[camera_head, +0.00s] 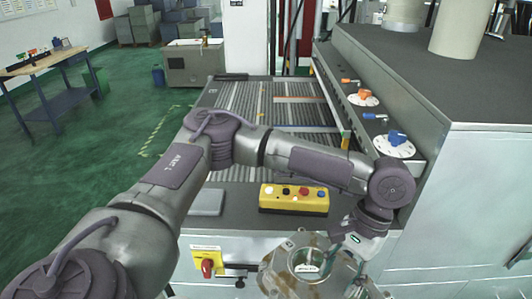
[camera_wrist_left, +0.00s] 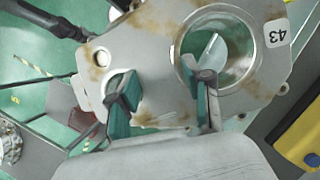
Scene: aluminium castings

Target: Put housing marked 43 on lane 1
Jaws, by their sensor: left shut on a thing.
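The housing marked 43 (camera_head: 283,274) is a flat grey casting with brown stains at the bottom of the head view, in front of the machine's front edge. In the left wrist view the housing (camera_wrist_left: 160,52) fills the upper middle, with a large round bore and a white "43" label at its right. My left gripper (camera_head: 345,262) is shut on the housing; its teal-padded fingertips (camera_wrist_left: 163,108) sit at the plate between a small hole and the bore. The roller lanes (camera_head: 262,100) lie beyond my arm, partly hidden by it; no lane number is readable. My right gripper is out of view.
A yellow button box (camera_head: 294,199) and a grey pad (camera_head: 208,202) sit on the lanes' front ledge. A red switch (camera_head: 207,267) is below. A grey cabinet with orange and blue handled dials (camera_head: 395,145) walls the right side. A workbench (camera_head: 45,65) stands far left.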

